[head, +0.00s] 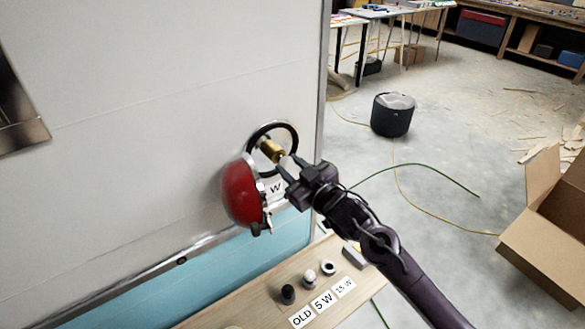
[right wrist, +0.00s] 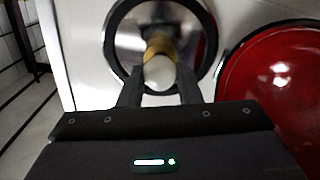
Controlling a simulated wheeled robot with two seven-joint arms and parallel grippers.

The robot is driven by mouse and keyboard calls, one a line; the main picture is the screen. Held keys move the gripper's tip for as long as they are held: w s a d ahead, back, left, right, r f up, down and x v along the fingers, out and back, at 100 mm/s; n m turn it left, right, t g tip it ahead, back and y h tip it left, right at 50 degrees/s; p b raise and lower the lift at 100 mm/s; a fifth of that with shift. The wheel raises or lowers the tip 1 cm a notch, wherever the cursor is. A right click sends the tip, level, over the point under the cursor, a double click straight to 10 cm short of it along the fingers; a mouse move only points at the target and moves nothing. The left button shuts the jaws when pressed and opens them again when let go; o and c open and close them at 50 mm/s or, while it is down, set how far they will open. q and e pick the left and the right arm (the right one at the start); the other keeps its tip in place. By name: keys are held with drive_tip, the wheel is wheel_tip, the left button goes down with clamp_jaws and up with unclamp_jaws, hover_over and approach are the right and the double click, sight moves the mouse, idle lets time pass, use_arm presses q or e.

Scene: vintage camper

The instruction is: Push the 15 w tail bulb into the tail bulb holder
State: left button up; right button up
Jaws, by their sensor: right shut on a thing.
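The tail bulb holder (head: 271,150) is a brass socket inside a black-rimmed round lamp base (head: 293,132) on the white camper wall. It also shows in the right wrist view (right wrist: 160,42). My right gripper (head: 285,168) is right in front of it, shut on the 15 W tail bulb. In the right wrist view the bulb's pale round glass (right wrist: 159,73) sits between the fingertips, in line with the brass socket. The bulb's base is hidden behind its glass, so I cannot tell how deep it sits in the holder. My left gripper is not in view.
The red lamp lens (head: 240,194) hangs open just beside the lamp base, close to my right gripper.

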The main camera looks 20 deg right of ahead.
drive_tip(key=shift+w+a, duration=0.15)
drive_tip(key=shift+w, duration=0.25)
idle(0.4)
drive_tip(key=o, duration=1)
drive_tip(key=shift+o, duration=0.2)
